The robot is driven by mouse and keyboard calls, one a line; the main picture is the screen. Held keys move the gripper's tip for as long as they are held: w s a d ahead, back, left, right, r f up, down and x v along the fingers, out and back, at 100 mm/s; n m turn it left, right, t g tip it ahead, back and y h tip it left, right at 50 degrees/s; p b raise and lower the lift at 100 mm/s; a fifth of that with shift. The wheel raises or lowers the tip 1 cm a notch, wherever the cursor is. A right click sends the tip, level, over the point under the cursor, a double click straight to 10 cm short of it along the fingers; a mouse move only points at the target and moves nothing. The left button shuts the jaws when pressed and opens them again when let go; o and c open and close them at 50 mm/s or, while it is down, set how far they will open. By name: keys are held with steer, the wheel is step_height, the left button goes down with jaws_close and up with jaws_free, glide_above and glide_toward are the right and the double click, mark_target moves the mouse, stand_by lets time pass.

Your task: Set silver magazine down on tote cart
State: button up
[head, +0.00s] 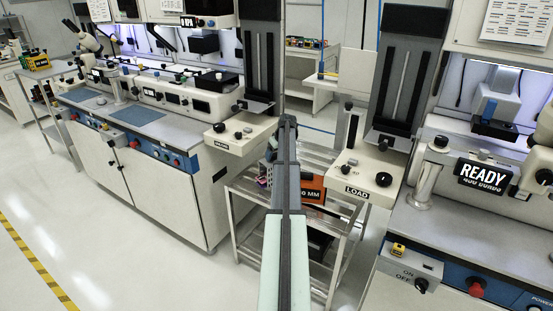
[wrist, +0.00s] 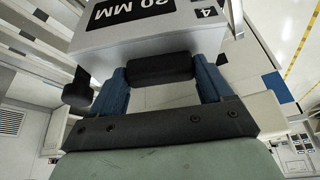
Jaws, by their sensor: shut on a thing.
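The silver magazine (wrist: 145,38) fills the top of the wrist view, with a black size label that reads upside down. My gripper (wrist: 160,78) has its blue fingers shut at the two ends of the magazine's black handle (wrist: 158,69). In the head view my arm reaches over the metal-framed tote cart (head: 233,222), and it hides most of the gripper and the magazine. Whether the magazine touches the cart cannot be told.
An orange magazine (head: 314,188) with an MM label stands on the cart, right of my arm. The LOAD station (head: 358,180) is close on the right. A long white bench (head: 165,185) stands on the left. Floor at the lower left is clear.

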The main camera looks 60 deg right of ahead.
steer(key=shift+f, duration=1.3)
steer(key=o, duration=1.5)
steer(key=v, duration=1.2)
